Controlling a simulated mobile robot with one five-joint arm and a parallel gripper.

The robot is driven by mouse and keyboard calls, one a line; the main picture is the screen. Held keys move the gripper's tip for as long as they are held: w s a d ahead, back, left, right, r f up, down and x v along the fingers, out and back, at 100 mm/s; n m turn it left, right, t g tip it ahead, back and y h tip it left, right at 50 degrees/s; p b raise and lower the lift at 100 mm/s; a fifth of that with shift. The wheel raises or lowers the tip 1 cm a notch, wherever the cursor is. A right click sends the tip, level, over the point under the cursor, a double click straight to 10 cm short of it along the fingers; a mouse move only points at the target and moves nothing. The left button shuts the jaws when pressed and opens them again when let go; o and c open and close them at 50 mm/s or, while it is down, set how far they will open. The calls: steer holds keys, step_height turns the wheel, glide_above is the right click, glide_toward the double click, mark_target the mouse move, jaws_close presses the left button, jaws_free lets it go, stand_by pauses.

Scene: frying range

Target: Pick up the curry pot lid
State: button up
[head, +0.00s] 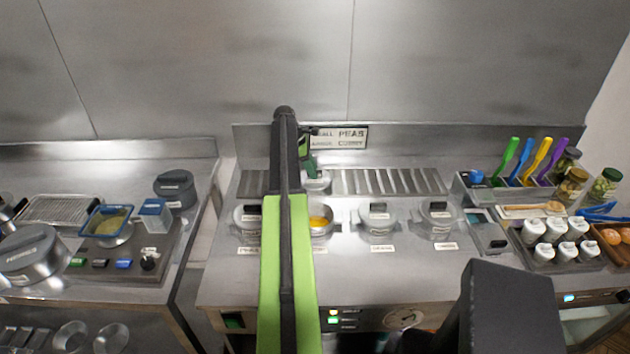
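My arm reaches away from me over the range, and my gripper (313,172) is small and partly hidden at its far end. A pale, round, lid-like piece (318,184) shows right at the gripper, above or on the slatted strip behind the pots. I cannot tell whether the fingers hold it or only touch it. Below it, an uncovered pot (321,232) shows yellow content; my arm hides its left edge and its label.
Lidded pots stand left (246,224) and right (378,217) of the open pot, with another (438,220) farther right. A utensil holder (475,195) with coloured handles and white bottles (545,253) stand at the right. A blue-rimmed container (107,222) is on the left counter.

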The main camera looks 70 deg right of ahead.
jaws_close()
steer(key=shift+r, duration=0.1)
